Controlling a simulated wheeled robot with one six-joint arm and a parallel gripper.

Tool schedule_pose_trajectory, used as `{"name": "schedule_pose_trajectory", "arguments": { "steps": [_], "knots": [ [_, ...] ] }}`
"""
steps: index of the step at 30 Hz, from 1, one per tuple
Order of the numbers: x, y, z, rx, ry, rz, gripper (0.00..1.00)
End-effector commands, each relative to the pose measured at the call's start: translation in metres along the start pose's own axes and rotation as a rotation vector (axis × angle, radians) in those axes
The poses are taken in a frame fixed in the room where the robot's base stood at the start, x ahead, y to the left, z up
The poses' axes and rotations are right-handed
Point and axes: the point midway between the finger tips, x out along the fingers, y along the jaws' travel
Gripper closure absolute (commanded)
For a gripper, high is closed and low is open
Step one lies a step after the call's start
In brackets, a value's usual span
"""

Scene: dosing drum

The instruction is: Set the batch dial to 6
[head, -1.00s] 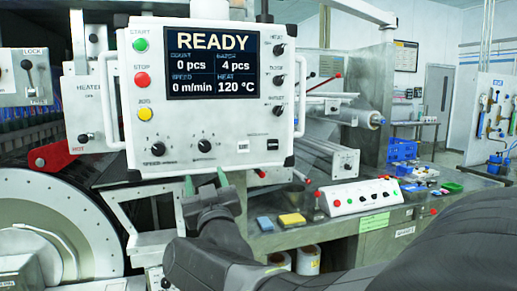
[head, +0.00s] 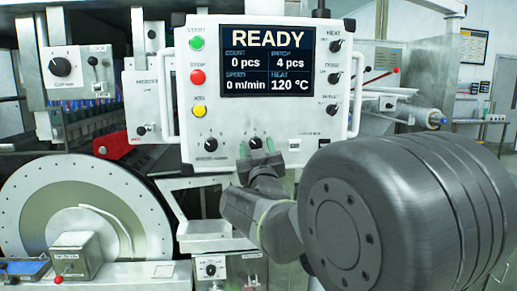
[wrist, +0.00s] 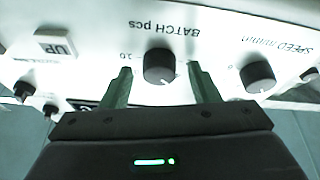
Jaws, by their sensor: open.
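The batch dial (head: 256,143) is a black knob low on the white control panel (head: 305,118). In the wrist view the batch dial (wrist: 160,65) shows upside down beside the words "BATCH pcs". The screen (head: 268,61) reads READY, batch 4 pcs. My gripper (head: 256,151) is open just in front of the batch dial. In the wrist view the green fingers of my gripper (wrist: 159,72) appear on either side of the knob, with gaps. I cannot tell whether the tips reach past its face.
The speed dial (head: 211,144) sits left of the batch dial. Green, red (head: 198,76) and yellow buttons line the panel's left side. A white key marked UP (wrist: 56,45) shows in the wrist view. A large drum (head: 85,212) stands lower left. My arm covers the lower right.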

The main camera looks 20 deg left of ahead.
Motion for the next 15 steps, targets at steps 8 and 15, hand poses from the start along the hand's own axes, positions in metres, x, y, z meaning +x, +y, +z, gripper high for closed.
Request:
{"name": "schedule_pose_trajectory", "arguments": {
  "steps": [8,15],
  "knots": [
    [-0.0003,0.0000,-0.0001,0.000,0.000,0.000,0.88],
    [-0.0004,-0.0003,0.0002,0.013,0.000,0.005,0.90]
  ]
}}
